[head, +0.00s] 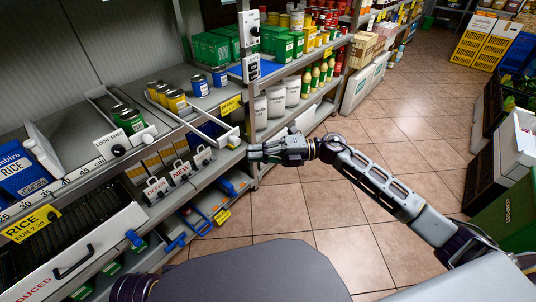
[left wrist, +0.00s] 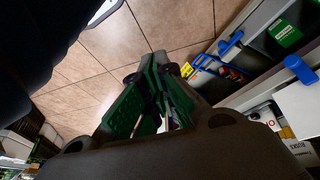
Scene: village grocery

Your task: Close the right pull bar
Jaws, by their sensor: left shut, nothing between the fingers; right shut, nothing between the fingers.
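The right pull bar (head: 210,130) is a pale frame on the upper shelf, beside yellow-topped cans. My right gripper (head: 254,153) is shut and empty. In the head view it appears just right of the bar's front end, with a small gap in the picture; whether they touch I cannot tell. My left gripper (left wrist: 158,62) is shut and empty in the left wrist view, low over the floor tiles near the lower shelf; its fingers are not seen in the head view.
A second bar (head: 100,118) with a black knob stands by green cans to the left. Blue-handled pulls (head: 176,243) stick out lower down. A shelf post (head: 249,100) stands behind the right gripper. Tiled floor (head: 330,210) is clear.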

